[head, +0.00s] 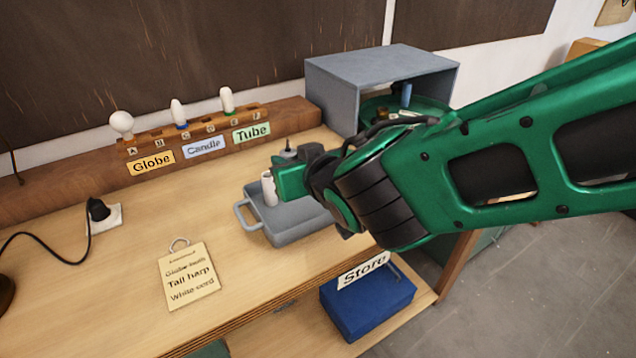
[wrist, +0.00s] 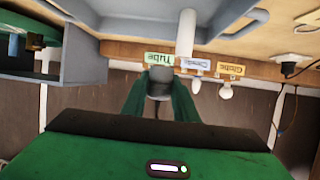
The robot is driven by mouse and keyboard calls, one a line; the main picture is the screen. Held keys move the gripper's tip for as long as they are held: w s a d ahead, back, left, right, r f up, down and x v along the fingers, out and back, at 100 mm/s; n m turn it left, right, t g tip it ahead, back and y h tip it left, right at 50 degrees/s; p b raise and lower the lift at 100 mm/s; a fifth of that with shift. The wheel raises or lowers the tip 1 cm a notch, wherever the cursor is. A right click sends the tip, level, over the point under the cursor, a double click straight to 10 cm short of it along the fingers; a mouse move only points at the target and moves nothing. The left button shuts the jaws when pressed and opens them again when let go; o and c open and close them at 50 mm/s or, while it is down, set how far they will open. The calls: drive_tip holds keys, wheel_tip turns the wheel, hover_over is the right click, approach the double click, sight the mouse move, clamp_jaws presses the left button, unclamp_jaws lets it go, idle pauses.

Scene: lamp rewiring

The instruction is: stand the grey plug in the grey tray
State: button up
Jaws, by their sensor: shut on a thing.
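The grey plug (wrist: 159,82) is between the two green fingers of my gripper (wrist: 160,95) in the wrist view, which shows the scene upside down. In the head view, the plug's top (head: 288,153) shows above my gripper (head: 286,174), and the rest is hidden by the fingers. My gripper is shut on it, over the back part of the grey tray (head: 285,232). I cannot tell whether the plug touches the tray. A white cylinder (head: 268,188) stands upright in the tray, just left of my fingers; it also shows in the wrist view (wrist: 186,32).
A wooden rack (head: 195,128) with bulbs and labels stands behind. A grey open box (head: 380,65) with a green round tray (head: 375,108) is at the back right. A note card (head: 190,277), a black plug in a socket (head: 98,210) and a blue box (head: 368,305) lie nearer.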

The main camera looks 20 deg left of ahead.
drive_tip(key=w+d+f, duration=0.1)
drive_tip(key=w+f, duration=0.1)
drive_tip(key=w, duration=0.1)
drive_tip(key=w+d+f, duration=0.1)
drive_tip(key=w+f, duration=0.1)
drive_tip(key=w, duration=0.1)
drive_tip(key=w+d+f, duration=0.1)
drive_tip(key=w+f, duration=0.1)
drive_tip(key=w, duration=0.2)
drive_tip(key=shift+w+f, duration=0.1)
drive_tip(key=shift+f, duration=2.15)
drive_tip(key=shift+f, duration=0.1)
drive_tip(key=o, duration=1)
drive_tip(key=shift+o, duration=0.2)
drive_tip(key=v, duration=1.2)
